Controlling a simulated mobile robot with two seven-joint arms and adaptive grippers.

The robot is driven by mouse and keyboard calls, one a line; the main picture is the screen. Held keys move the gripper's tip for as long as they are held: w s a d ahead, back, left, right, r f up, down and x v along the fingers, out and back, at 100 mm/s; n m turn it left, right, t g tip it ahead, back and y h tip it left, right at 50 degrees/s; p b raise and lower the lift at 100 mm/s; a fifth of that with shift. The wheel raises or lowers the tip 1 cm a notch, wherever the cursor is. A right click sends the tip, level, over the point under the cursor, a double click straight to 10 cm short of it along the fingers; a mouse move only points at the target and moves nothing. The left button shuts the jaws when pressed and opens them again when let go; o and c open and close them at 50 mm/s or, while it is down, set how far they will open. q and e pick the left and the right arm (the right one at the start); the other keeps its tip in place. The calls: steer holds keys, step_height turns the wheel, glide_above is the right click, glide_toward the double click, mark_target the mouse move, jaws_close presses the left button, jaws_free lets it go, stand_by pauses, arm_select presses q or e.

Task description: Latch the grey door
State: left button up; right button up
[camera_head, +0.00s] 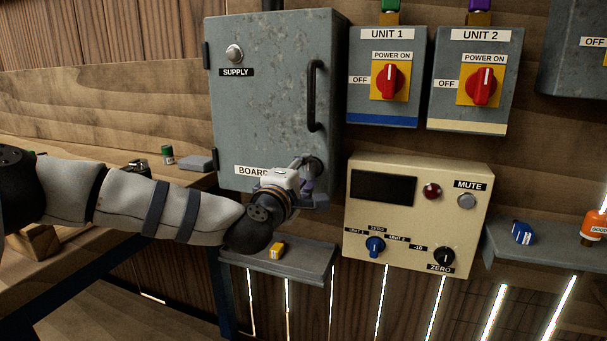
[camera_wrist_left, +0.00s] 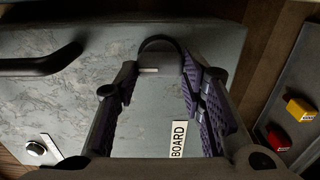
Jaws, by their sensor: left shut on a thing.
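The grey door (camera_head: 262,100) of the wall cabinet looks closed, with a black bar handle (camera_head: 316,95) near its right edge and a "SUPPLY" knob at upper left. It also shows in the left wrist view (camera_wrist_left: 100,110). A dark round latch knob (camera_wrist_left: 160,46) with a pale mark sits at the door's lower right corner, beside the "BOARD" label. My left gripper (camera_head: 311,182) is shut on this knob, with its purple-padded fingers on either side of it. In the head view the gripper partly covers the knob and the label. My right gripper is not in view.
A beige panel (camera_head: 415,228) with knobs is close to the right of my left gripper. A small grey shelf (camera_head: 305,265) with a yellow block (camera_head: 277,249) is below it. Two grey switch boxes, UNIT 1 (camera_head: 359,108) and UNIT 2 (camera_head: 444,112), hang at the upper right.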

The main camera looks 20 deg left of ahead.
arm_select(q)
steer(key=o, duration=1.1)
steer(key=shift+o, duration=0.2)
steer(key=s, duration=1.2)
steer(key=shift+a, duration=0.2)
